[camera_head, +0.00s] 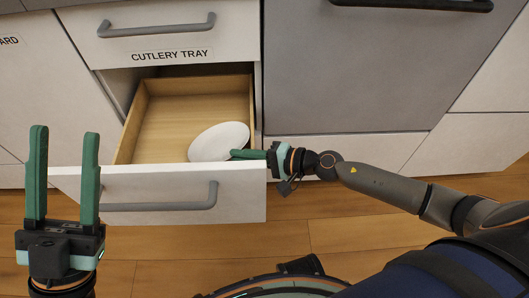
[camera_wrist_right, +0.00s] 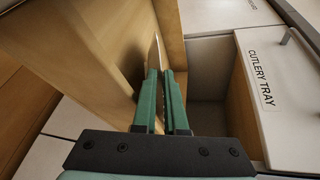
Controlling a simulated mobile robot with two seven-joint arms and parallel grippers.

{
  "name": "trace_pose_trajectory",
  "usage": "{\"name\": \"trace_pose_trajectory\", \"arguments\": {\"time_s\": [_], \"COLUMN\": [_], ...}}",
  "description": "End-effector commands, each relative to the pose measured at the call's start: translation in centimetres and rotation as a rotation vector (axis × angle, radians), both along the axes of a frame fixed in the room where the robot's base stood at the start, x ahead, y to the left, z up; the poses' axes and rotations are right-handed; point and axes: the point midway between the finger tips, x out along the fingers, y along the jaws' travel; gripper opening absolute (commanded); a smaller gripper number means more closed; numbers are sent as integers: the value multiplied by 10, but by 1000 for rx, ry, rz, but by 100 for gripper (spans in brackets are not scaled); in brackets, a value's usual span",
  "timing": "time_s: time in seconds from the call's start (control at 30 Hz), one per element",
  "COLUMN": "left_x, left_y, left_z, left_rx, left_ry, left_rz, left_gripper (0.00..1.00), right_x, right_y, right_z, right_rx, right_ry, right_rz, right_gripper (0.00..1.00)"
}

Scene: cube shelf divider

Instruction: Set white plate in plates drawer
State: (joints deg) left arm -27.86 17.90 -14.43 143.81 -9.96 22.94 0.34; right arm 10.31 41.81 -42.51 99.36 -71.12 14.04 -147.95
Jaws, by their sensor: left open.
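The white plate (camera_head: 218,140) is inside the open lower drawer (camera_head: 165,190), at its front right corner. In the right wrist view the plate (camera_wrist_right: 156,52) shows nearly edge-on, its near edge between the green fingers. My right gripper (camera_head: 236,154) reaches in over the drawer's right side and is shut on the plate's rim. Whether the plate touches the drawer floor is hard to tell. My left gripper (camera_head: 64,135) is open and empty, left of the drawer and in front of the cabinets.
The closed drawer labelled CUTLERY TRAY (camera_head: 165,30) is directly above the open one. A grey appliance front (camera_head: 360,70) stands to the right. The rest of the wooden drawer floor (camera_head: 185,105) is bare.

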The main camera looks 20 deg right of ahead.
Motion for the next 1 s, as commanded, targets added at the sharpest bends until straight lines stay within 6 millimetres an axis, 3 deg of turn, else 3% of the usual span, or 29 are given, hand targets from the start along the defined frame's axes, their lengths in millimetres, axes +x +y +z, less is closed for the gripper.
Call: {"name": "trace_pose_trajectory", "arguments": {"time_s": [0.1, 0.6, 1.0], "left_x": [-1, 0, 0], "left_y": [1, 0, -1], "left_z": [13, -7, -8], "left_rx": [-6, 4, 6], "left_ry": [-5, -2, -1], "left_rz": [-1, 3, 3], "left_gripper": [50, 50, 50], "right_x": [-5, -54, -71], "right_y": [-5, -69, -91], "right_z": [3, 27, 38], "right_rx": [-10, -5, -3], "right_ry": [16, 6, 3], "right_rz": [-1, -2, -2], "right_gripper": [16, 16, 16]}}
